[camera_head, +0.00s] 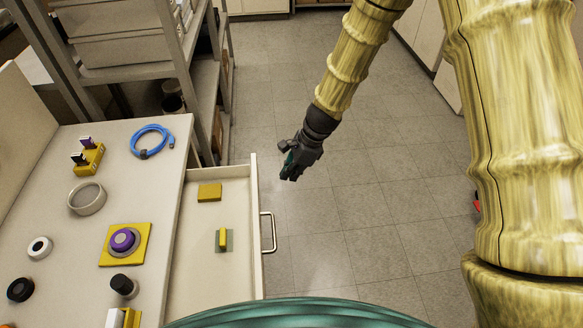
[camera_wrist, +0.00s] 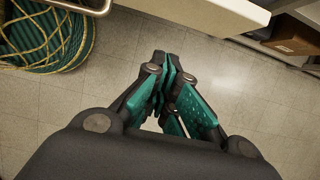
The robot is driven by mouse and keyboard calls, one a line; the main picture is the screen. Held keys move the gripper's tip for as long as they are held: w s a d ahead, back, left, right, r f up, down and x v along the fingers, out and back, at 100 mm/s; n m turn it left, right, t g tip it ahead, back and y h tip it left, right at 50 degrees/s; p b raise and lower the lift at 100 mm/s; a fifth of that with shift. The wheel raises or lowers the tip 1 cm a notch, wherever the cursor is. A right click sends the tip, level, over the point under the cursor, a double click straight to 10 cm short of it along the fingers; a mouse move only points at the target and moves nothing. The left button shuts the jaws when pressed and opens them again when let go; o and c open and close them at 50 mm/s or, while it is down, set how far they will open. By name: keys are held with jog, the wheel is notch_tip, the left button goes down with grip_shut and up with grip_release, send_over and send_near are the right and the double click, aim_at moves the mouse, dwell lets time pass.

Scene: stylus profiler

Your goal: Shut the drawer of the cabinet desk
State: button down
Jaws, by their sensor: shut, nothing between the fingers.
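The drawer (camera_head: 176,284) of the cabinet desk (camera_head: 62,255) is pulled out to the right of the desk top in the head view. Its metal bar handle (camera_head: 269,233) is on its right-hand front face. A yellow block and a small yellow piece on a grey-green pad lie inside. My gripper (camera_head: 290,174) is shut and empty, to the right of the drawer's far corner, pointing down over the floor. In the wrist view my gripper (camera_wrist: 170,65) has its fingers together, with bare floor around them. The handle (camera_wrist: 85,5) shows at the top left there.
On the desk top are a blue cable coil (camera_head: 152,141), a round dish (camera_head: 86,198), a purple knob on a yellow plate (camera_head: 112,257) and several small parts. A metal shelf rack (camera_head: 180,60) stands behind. The floor (camera_head: 350,215) right of the drawer is clear.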

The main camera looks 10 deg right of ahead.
jog(key=a+f+p, duration=0.1)
jog(key=a+f, duration=0.4)
jog(key=a, duration=0.1)
jog(key=shift+f, duration=0.25)
jog(key=shift+a+p, duration=0.2)
jog(key=shift+p, duration=0.1)
